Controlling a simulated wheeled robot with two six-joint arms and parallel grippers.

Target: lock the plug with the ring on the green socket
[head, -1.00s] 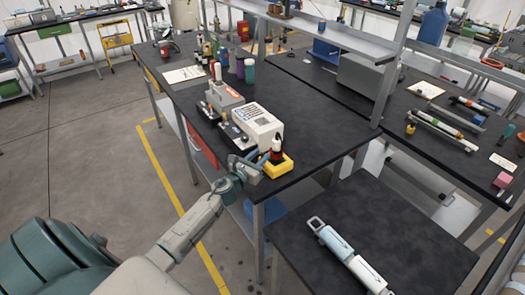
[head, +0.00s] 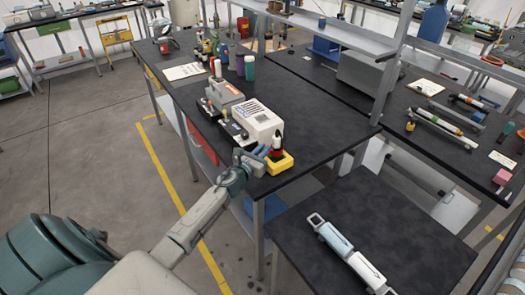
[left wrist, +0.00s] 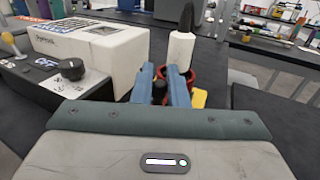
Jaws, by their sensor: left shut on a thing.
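The plug is a white upright body with a black top (left wrist: 182,45), standing at a yellow block (head: 281,165) on the near corner of the dark table. A red ring (left wrist: 193,76) circles its lower part in the left wrist view, partly hidden by my fingers. My left gripper (head: 266,152) comes in from the left at the plug; it also shows in the left wrist view (left wrist: 165,82). Its blue fingers are shut on a small dark part that seems to belong to the ring. The green socket is not seen; the plug's lower end is hidden. My right gripper is not in view.
A white box with a printed label (head: 257,121) stands close behind the plug. A black knob (left wrist: 72,69) sits on a panel to its left. Several bottles stand farther back. A lower dark table (head: 400,225) with a white-blue tool is at front right.

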